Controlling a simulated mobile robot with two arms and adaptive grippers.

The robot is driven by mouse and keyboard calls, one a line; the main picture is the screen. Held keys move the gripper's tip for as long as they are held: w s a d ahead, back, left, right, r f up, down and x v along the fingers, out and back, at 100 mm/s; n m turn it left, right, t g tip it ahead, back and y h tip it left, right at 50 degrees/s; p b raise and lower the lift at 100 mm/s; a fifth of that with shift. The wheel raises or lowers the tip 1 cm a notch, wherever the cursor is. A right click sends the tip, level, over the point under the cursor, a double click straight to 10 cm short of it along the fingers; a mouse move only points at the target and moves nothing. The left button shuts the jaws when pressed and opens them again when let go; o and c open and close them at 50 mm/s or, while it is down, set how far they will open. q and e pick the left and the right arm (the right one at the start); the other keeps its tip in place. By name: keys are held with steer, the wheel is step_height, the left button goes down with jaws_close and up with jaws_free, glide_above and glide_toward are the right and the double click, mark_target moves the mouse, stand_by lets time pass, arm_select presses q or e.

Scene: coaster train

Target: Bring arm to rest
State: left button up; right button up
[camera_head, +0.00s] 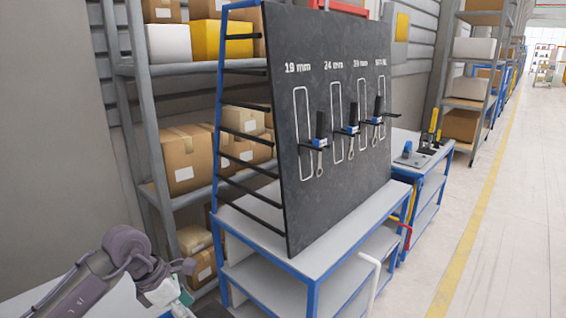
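My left arm comes in at the lower left, its wrist bent above a pale surface. The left gripper (172,298) is at the bottom edge, partly cut off, with a small green patch beside it. Whether its fingers are open or shut does not show, nor whether it holds anything. It is apart from the black tool board (300,200), left of the board's bench. My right gripper is not in view.
Three wrenches, left (319,143), middle (351,130) and right (377,117), hang on the board beside white outlines. A blue-framed bench (335,245) carries the board. Shelves with boxes (187,158) stand behind. Open floor (510,220) lies to the right.

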arm_select(q)
steer(key=s+d+r+n+t+h, duration=0.1)
steer(key=s+d+r+h, duration=0.15)
steer(key=d+h, duration=0.75)
steer(key=d+r+n+t+h, duration=0.3)
steer(key=d+r+n+t, duration=0.25)
steer(key=d+r, duration=0.3)
steer(key=w+a+r+n+t+y, duration=0.15)
steer(key=a+r+n+t, duration=0.35)
steer(key=n+t, duration=0.55)
steer(key=a+f+n+t+y, duration=0.2)
steer(key=a+f+n+y, duration=0.45)
steer(key=n+y, duration=0.7)
steer(key=s+a+f+n+g+y, duration=0.4)
steer(key=a+f+n+g, duration=0.1)
steer(key=a+f+n, duration=0.4)
steer(key=s+d+f+n+g+h, duration=0.1)
steer(key=s+d+f+n+g, duration=0.15)
steer(key=s+f+g, duration=0.65)
steer(key=s+d+f+n+g+h, duration=0.1)
steer(key=s+f+n+g, duration=0.4)
steer(key=s, duration=0.8)
step_height(320, 180, down, 27)
steer(key=s+m+t, duration=0.1)
steer(key=s+a+f+g, duration=0.1)
steer(key=s+a+f, duration=0.2)
steer(key=s+f, duration=1.3)
steer(key=shift+s+a+y, duration=0.2)
steer(key=shift+s+y, duration=0.1)
steer(key=shift+s, duration=0.05)
